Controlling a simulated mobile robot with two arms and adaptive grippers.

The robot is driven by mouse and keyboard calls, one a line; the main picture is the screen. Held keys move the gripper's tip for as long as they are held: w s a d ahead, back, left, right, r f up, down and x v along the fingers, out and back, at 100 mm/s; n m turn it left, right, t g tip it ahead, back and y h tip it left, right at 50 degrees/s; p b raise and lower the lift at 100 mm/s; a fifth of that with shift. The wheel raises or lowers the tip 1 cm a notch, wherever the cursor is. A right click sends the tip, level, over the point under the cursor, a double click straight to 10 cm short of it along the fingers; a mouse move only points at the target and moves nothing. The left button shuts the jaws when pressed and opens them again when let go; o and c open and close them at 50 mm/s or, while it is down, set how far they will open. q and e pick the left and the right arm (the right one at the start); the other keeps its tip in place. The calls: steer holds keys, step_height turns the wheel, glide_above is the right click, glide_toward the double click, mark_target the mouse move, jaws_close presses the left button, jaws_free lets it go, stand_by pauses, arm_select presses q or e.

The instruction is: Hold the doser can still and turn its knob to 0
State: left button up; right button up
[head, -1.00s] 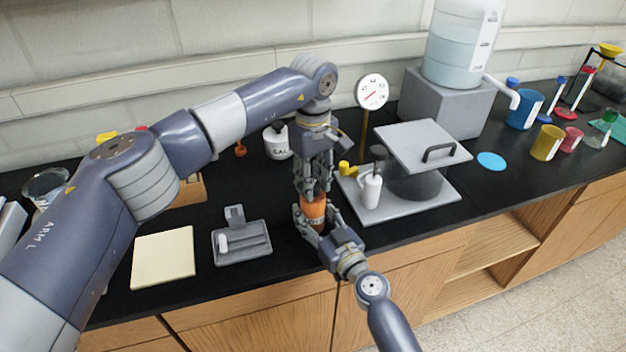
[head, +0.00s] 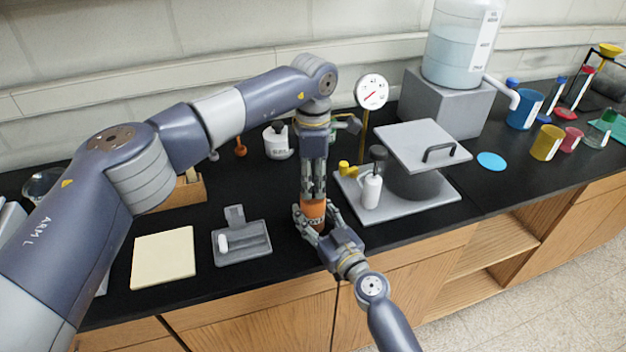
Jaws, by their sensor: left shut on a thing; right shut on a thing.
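The doser can (head: 314,211) is orange and stands upright on the black bench near its front edge. My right gripper (head: 312,224) is shut on the can's body from the front right, low down. My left gripper (head: 313,190) points straight down from above and is shut on the knob at the can's top. The knob and its marks are hidden by the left gripper's fingers, so its setting cannot be read.
A grey tray with a small white piece (head: 222,243) and a cream pad (head: 163,257) lie to the left. A dial gauge (head: 372,92) rises behind.

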arm_select(q)
steer(key=n, duration=0.5)
steer(key=shift+n, duration=0.3)
steer(key=n, duration=0.6)
steer(key=shift+w, duration=0.1)
steer(key=n, duration=0.6)
steer(key=shift+a+n, duration=0.1)
steer(key=shift+n, duration=0.2)
steer(key=n, duration=0.5)
steer(key=shift+n, duration=0.4)
steer(key=o, duration=1.1)
step_height(320, 180, up, 12)
